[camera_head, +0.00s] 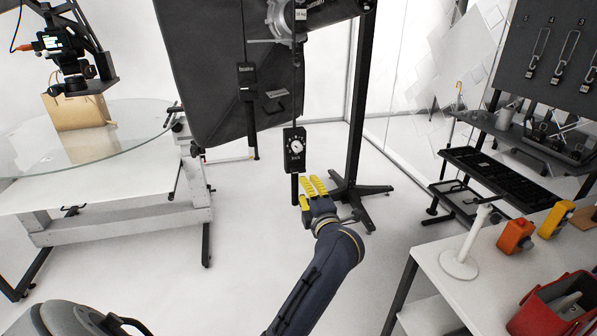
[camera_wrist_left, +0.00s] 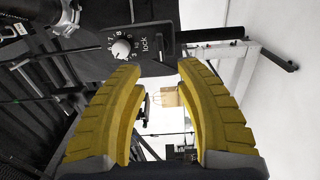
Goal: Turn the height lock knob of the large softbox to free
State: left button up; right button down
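The large softbox (camera_head: 205,65) is a big dark panel at upper middle in the head view. A black box (camera_head: 295,163) hangs beside its lower right edge and carries a round white knob (camera_head: 296,146) with a dial. In the left wrist view the white knob (camera_wrist_left: 121,49) has numbers around it and the word "lock" beside it. My left gripper (camera_head: 312,185) has yellow ribbed fingers just below the black box. In the left wrist view the left gripper (camera_wrist_left: 160,68) is open with nothing between its fingers; the knob is just beyond the left finger's tip. My right gripper is not in view.
A second black box (camera_head: 247,75) marked "brake" hangs to the left. A black stand (camera_head: 357,120) rises behind the gripper. A glass turntable (camera_head: 95,140) stands left, with a paper bag (camera_head: 78,112) on it. A white table (camera_head: 440,285) with a red bin (camera_head: 560,308) is right.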

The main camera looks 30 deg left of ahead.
aim_at(299, 172)
pick_arm(q)
jog(key=x, duration=1.1)
jog(key=shift+c, duration=0.4)
grip_shut()
